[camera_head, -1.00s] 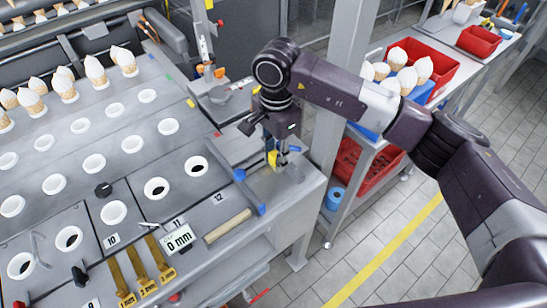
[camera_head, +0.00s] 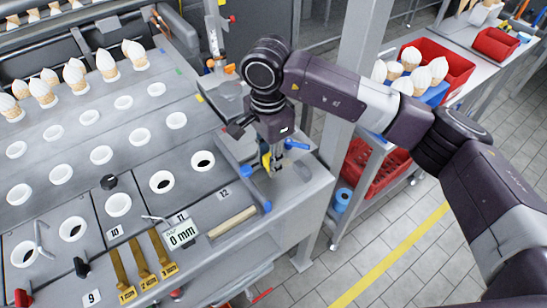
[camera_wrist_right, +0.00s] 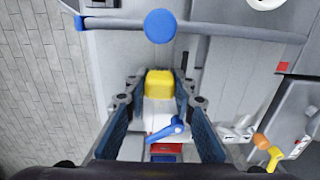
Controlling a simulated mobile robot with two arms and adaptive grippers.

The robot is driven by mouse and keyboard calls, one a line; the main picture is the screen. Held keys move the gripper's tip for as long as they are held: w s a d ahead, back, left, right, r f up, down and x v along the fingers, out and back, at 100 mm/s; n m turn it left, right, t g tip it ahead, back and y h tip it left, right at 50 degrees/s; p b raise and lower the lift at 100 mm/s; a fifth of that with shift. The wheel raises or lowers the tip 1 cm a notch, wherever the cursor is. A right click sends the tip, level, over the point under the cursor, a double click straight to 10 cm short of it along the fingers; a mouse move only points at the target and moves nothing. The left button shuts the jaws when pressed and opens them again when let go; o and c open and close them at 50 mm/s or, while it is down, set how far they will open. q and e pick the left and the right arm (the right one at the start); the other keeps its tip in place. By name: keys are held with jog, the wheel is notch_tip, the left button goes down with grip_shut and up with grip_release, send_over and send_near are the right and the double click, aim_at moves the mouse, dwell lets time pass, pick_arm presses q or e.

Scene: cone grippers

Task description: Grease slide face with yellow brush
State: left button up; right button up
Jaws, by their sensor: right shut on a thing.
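My right gripper (camera_head: 274,166) is over the right end of the grey machine top, beside a bar with blue ends. It is shut on the yellow brush (camera_head: 266,161), which shows as a small yellow piece between the fingers. In the right wrist view the yellow brush (camera_wrist_right: 159,82) sits between the two fingertips, near the bar (camera_wrist_right: 215,28) with the blue knob. I cannot tell whether the brush touches the surface below. I cannot tell which grey surface is the slide face. My left gripper is not in view.
A blue-handled part (camera_head: 297,145) stands close behind the right gripper. A wooden-coloured bar (camera_head: 232,222), a 0 mm display (camera_head: 181,236) and yellow numbered tags (camera_head: 144,262) lie to the left front. A grey post (camera_head: 350,90) rises behind my right arm.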

jog(key=shift+r+p, duration=1.2)
jog(key=shift+r, duration=1.8)
jog(key=shift+r, duration=0.1)
jog(key=shift+r, duration=1.4)
jog(key=shift+f, duration=0.1)
notch_tip(320, 180, down, 8)
jog(key=b, duration=0.6)
jog(key=shift+r+b, duration=0.2)
jog(key=shift+b, duration=0.2)
jog(key=shift+f+b, duration=0.95)
